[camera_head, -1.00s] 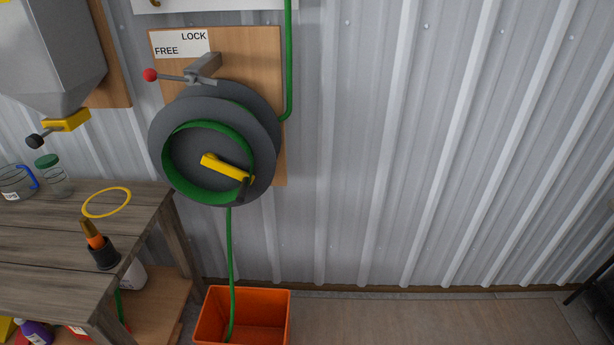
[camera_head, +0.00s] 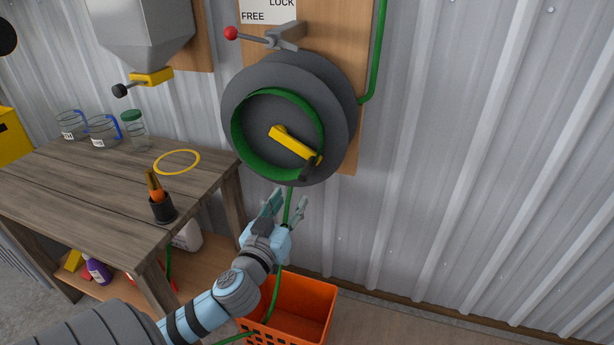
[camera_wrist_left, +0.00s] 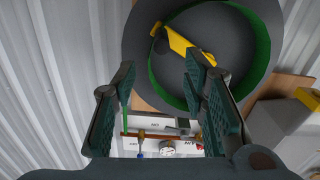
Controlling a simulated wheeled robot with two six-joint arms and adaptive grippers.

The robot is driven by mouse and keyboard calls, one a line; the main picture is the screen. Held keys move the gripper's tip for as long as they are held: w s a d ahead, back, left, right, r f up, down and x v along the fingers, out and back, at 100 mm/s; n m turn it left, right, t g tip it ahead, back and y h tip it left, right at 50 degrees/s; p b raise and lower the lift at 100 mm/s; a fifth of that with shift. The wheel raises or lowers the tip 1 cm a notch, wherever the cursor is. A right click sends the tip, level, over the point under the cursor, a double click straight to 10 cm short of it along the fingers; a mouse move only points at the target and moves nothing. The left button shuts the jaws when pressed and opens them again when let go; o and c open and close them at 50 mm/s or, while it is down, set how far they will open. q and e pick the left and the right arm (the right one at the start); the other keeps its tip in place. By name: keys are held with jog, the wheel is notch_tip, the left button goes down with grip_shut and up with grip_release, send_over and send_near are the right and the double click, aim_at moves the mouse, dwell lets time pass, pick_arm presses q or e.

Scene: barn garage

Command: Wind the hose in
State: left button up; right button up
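The grey hose reel (camera_head: 340,105) with a green inner ring is on a wall board. Its yellow crank (camera_head: 292,143) points down to the right and ends in a dark handle (camera_head: 311,168). The crank also shows in the left wrist view (camera_wrist_left: 178,42). The lever with a red knob (camera_head: 231,33) points left, beside the word FREE. The green hose (camera_head: 277,292) hangs from the reel to the orange crate; my left arm hides part of it. My left gripper (camera_head: 288,202) is open and empty, just below the reel, apart from the handle. My right gripper is not in view.
The orange crate (camera_head: 318,302) stands on the floor below the reel. A wooden workbench (camera_head: 75,190) at the left bears jars, a yellow ring (camera_head: 177,161) and a dark cup (camera_head: 163,208). A grey hopper (camera_head: 140,35) hangs above it. The wall right of the reel is clear.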

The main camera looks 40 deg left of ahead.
aim_at(307, 172)
pick_arm(q)
jog(key=x, duration=1.3)
jog(key=shift+a+f, duration=0.1)
jog(key=shift+a, duration=0.1)
grip_shut()
jog(key=shift+a, duration=0.1)
jog(key=shift+f, duration=0.1)
